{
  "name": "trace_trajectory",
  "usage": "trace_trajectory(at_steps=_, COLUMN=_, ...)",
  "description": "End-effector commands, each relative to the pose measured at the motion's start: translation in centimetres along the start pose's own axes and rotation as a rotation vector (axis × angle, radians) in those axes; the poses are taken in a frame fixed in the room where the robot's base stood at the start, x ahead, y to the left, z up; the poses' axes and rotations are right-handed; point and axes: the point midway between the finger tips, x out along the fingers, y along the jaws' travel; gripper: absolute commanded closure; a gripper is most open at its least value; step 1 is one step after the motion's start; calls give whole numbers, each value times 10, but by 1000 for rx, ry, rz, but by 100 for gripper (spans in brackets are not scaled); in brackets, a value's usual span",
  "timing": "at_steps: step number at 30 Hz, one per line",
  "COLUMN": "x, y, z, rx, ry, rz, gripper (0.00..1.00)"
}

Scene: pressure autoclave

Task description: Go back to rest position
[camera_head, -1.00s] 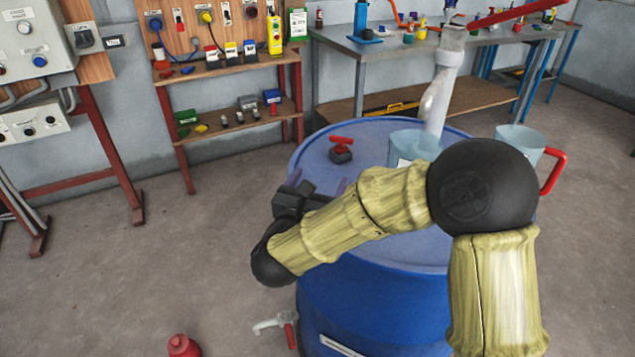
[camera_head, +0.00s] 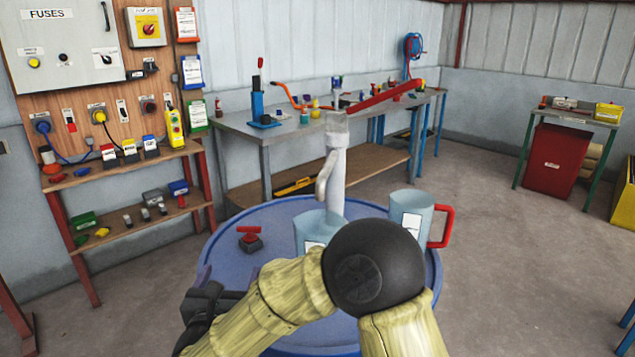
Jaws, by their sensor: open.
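My gripper (camera_head: 229,276) is at the lower left, over the near left part of the blue drum top (camera_head: 225,240). It is open, with its two fingers apart and nothing seen between them. My own bent arm partly hides it and the near part of the drum.
A grey hand pump (camera_head: 336,165) with a long red lever stands on the drum. A pale container (camera_head: 308,232) is by its base; a red-handled jug (camera_head: 408,207) stands to the right. A metal workbench (camera_head: 240,130) and shelves (camera_head: 120,165) stand behind.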

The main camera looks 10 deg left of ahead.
Motion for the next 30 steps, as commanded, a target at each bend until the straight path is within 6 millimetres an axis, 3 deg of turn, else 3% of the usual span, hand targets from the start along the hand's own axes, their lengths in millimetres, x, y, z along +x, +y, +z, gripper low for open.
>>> trace_trajectory(at_steps=6, x=0, y=0, z=40, rx=0, ry=0, rz=0, gripper=21)
trace_trajectory(at_steps=11, x=0, y=0, z=60, rx=0, ry=0, rz=0, gripper=21)
trace_trajectory(at_steps=21, x=0, y=0, z=87, rx=0, ry=0, rz=0, gripper=21)
trace_trajectory(at_steps=30, x=0, y=1, z=96, rx=0, ry=0, rz=1, gripper=21)
